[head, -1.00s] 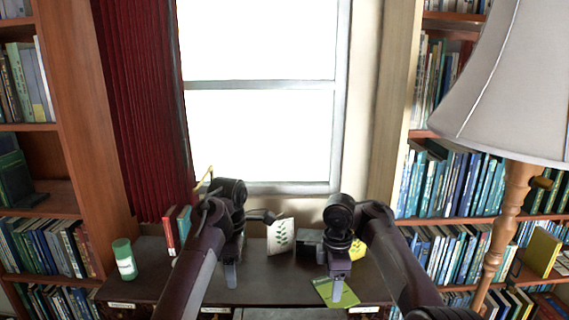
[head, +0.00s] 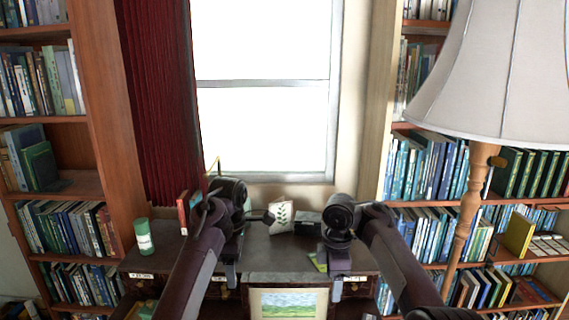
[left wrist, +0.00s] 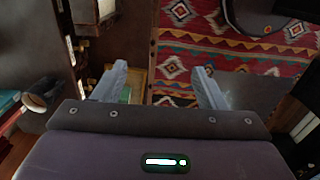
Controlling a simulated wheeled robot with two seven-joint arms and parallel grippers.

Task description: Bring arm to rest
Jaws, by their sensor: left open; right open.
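My left arm comes in from the left in the head view, and its gripper (head: 231,275) hangs in front of the desk. In the left wrist view the two fingers of this gripper (left wrist: 157,90) stand wide apart with nothing between them, above a patterned red rug (left wrist: 240,60). My right gripper (head: 339,285) points down in front of the desk on the right in the head view. It is open, though its fingers look small there, and I see nothing held in it.
The dark desk (head: 165,258) bears a green canister (head: 144,237), a red book (head: 183,211) and a card with a leaf print (head: 281,217). A landscape picture (head: 288,303) shows low in the middle. A floor lamp (head: 487,75) and bookshelves (head: 440,215) stand at the right.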

